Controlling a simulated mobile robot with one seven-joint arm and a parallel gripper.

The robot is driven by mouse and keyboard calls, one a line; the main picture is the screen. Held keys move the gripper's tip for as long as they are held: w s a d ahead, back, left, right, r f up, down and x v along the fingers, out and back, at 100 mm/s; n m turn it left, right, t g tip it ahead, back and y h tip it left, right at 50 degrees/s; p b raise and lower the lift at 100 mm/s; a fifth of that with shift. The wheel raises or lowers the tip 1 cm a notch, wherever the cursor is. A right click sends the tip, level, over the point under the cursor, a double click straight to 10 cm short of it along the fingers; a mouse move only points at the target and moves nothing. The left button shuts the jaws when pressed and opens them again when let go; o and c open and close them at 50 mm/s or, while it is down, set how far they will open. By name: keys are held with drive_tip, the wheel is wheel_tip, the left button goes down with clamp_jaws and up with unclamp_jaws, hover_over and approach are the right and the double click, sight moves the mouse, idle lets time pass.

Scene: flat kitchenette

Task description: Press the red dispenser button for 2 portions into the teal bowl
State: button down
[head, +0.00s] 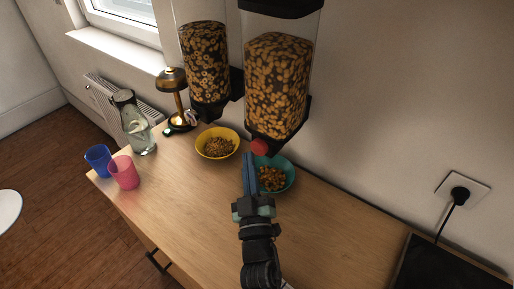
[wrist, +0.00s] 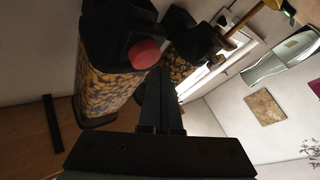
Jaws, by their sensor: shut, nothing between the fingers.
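The red dispenser button (head: 259,147) is on the front of the right dispenser (head: 277,85), which is filled with cereal. The teal bowl (head: 289,183) stands below it on the counter and holds some cereal. My gripper (head: 249,157) is shut and empty, with its fingertips close to the button on its left side in the head view. The button also shows in the wrist view (wrist: 145,54), just left of the fingertips (wrist: 158,75). I cannot tell whether they touch. My gripper hides the left part of the teal bowl in the head view.
A second dispenser (head: 205,65) hangs to the left, with a yellow bowl (head: 231,136) of cereal below. A lamp (head: 172,80), a glass bottle (head: 137,128), a blue cup (head: 97,160) and a pink cup (head: 124,173) stand farther left.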

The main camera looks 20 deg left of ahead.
drive_tip(key=shift+w, duration=0.15)
drive_tip(key=shift+w+d, duration=0.15)
drive_tip(key=shift+w, duration=0.15)
drive_tip(key=shift+w+d, duration=0.25)
drive_tip(key=shift+w, duration=0.35)
idle(0.9)
drive_tip(key=shift+s, duration=0.1)
drive_tip(key=shift+s+a, duration=0.2)
drive_tip(key=shift+s, duration=0.3)
drive_tip(key=shift+s+a, duration=0.2)
drive_tip(key=shift+s, duration=0.25)
drive_tip(key=s, duration=0.1)
drive_tip(key=s+a, duration=0.1)
drive_tip(key=s, duration=0.2)
drive_tip(key=shift+s+a, duration=0.35)
